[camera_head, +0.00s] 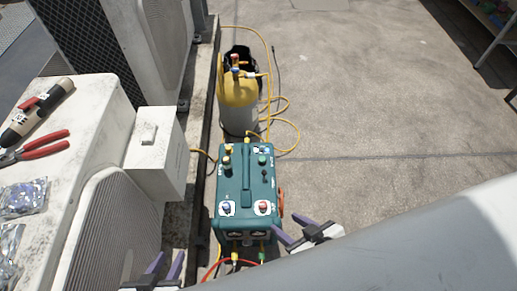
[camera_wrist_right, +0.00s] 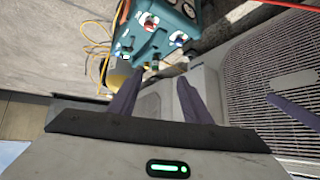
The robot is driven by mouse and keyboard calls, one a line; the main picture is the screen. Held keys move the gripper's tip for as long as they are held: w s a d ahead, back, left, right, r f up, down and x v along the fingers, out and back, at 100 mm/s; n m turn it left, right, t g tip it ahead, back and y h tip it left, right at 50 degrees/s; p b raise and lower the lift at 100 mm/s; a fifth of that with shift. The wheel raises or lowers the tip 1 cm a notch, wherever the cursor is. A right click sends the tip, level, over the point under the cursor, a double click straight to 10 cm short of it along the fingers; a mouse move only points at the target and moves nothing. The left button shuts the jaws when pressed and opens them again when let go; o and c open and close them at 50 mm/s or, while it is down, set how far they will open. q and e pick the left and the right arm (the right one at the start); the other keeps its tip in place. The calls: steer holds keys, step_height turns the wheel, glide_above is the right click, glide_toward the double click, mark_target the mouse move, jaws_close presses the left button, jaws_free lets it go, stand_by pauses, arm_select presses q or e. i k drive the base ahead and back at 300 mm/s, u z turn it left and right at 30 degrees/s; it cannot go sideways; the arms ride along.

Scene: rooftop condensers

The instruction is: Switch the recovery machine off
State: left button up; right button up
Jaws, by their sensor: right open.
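The recovery machine (camera_head: 247,185) is a teal box standing on the ground in the middle of the head view. Its top carries several small knobs and white labels, with a blue knob (camera_head: 226,208) and a red knob (camera_head: 263,207) near the front. I cannot tell which control is the power switch. My right gripper (camera_head: 292,228) is open and empty, just right of the machine's front corner. In the right wrist view, the machine (camera_wrist_right: 170,30) shows beyond the open fingers (camera_wrist_right: 160,78). My left gripper (camera_head: 170,258) is open and empty, left of and in front of the machine.
A yellow-topped cylinder (camera_head: 238,95) stands behind the machine, with yellow hoses (camera_head: 291,122) looping on the ground. A white condenser unit (camera_head: 105,115) at left bears red-handled pliers (camera_head: 40,149). Hoses leave the machine's front. The concrete (camera_head: 390,110) at right is clear.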

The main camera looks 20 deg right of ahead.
mark_target(264, 172)
steer(key=k, duration=0.5)
steer(key=z, duration=1.7)
steer(key=i, duration=1.05)
steer(key=u, duration=2.3)
